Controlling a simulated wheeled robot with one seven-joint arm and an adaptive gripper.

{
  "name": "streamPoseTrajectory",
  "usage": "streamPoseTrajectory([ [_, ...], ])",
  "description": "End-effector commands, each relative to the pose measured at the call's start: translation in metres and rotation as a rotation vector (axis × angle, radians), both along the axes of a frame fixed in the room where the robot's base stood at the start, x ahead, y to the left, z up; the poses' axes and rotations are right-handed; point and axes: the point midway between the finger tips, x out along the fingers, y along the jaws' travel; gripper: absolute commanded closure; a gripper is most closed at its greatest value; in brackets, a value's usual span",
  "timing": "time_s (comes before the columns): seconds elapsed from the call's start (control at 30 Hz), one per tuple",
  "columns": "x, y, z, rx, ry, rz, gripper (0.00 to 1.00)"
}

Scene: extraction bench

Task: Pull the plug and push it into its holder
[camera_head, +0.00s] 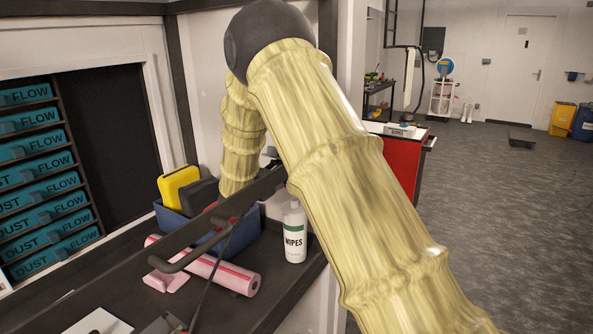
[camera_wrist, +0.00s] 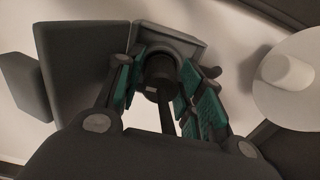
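In the wrist view, a dark round plug (camera_wrist: 158,76) sits between the fingers of my gripper (camera_wrist: 160,80), with a dark cable or stem running from it towards the camera. The finger pads are teal, one on each side of the plug. The fingers stand apart, but I cannot tell whether both pads press on it. The plug lies in front of a grey housing (camera_wrist: 178,38) on a pale surface; how deep it sits is hidden. In the head view, my arm hides the gripper and plug. I cannot identify the plug's holder in either view.
A dark handle-like bar (camera_head: 172,266) and a cable are in front. A white round piece (camera_wrist: 295,105) is right of my gripper.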

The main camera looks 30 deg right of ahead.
Motion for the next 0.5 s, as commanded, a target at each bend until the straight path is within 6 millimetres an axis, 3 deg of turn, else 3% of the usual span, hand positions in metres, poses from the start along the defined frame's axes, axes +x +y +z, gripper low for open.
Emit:
streamPoseTrajectory([
  [0.03,0.0,0.0,0.0,0.0,0.0,0.0,0.77],
  [0.17,-0.0001,-0.0007,0.0001,0.0,0.0,0.0,1.0],
  [0.5,-0.0014,0.001,0.0003,0.001,0.0,-0.001,1.0],
])
